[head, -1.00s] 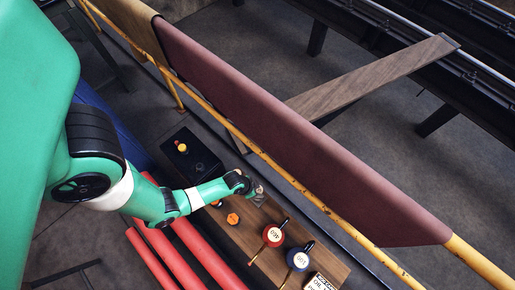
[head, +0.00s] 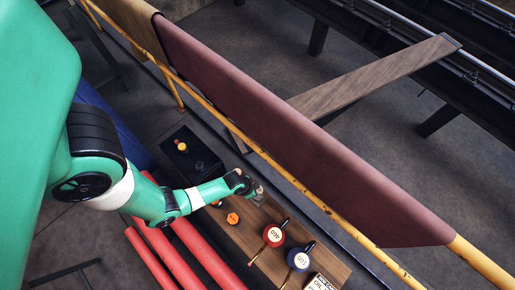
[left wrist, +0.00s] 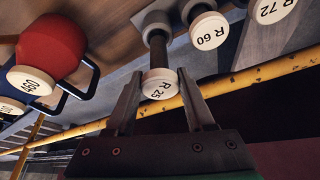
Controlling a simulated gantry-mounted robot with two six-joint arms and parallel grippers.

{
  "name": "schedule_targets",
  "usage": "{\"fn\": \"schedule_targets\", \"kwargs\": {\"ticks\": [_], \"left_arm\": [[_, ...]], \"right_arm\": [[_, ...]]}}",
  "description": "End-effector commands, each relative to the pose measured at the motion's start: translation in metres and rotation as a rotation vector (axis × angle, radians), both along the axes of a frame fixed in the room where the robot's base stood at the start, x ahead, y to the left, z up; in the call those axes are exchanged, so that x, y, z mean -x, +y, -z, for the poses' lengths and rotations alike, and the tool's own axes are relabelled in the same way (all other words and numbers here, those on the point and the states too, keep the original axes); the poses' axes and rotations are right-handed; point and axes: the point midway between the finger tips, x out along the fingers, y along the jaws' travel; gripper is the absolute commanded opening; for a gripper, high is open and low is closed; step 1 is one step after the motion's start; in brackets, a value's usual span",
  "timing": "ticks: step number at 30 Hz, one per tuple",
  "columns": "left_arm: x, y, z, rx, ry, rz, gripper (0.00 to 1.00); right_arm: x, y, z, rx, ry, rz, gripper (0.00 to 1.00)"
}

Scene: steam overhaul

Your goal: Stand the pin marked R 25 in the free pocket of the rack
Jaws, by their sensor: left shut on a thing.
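The pin marked R 25 (left wrist: 160,84) has a round white cap and a dark shaft, and shows in the left wrist view. My left gripper (left wrist: 161,95) is shut on it, with a finger on each side near the cap. The shaft runs to a pale grey round part; I cannot tell whether that is the pin's own foot or a rack pocket. Pins marked R 60 (left wrist: 209,31) and R 72 (left wrist: 272,10) stand beside it. In the head view my left gripper (head: 256,192) is over the wooden bench, and hides most of the rack and the pin. My right gripper is out of view.
A red can (head: 273,235) and a blue can (head: 299,259) stand on the bench (head: 245,238), with an orange piece (head: 233,218) nearby. A black box (head: 195,160) with a yellow knob lies beyond. A yellow rail (head: 255,147) with red cloth runs close behind the gripper.

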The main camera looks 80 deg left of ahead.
Motion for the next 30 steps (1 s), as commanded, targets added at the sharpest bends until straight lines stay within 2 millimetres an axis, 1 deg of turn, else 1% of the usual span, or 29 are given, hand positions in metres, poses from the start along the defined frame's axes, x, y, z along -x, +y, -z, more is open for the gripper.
{"fn": "schedule_targets", "kwargs": {"ticks": [5,24,30], "left_arm": [[-0.0008,0.0003,0.0031,0.000,-0.002,0.000,0.00],[-0.0007,0.0002,0.0051,0.000,-0.002,0.000,0.00],[-0.0008,0.0003,0.0092,0.000,-0.002,0.000,0.00]], "right_arm": [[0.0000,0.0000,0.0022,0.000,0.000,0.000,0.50],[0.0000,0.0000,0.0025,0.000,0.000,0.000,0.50],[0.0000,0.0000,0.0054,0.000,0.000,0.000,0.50]]}}
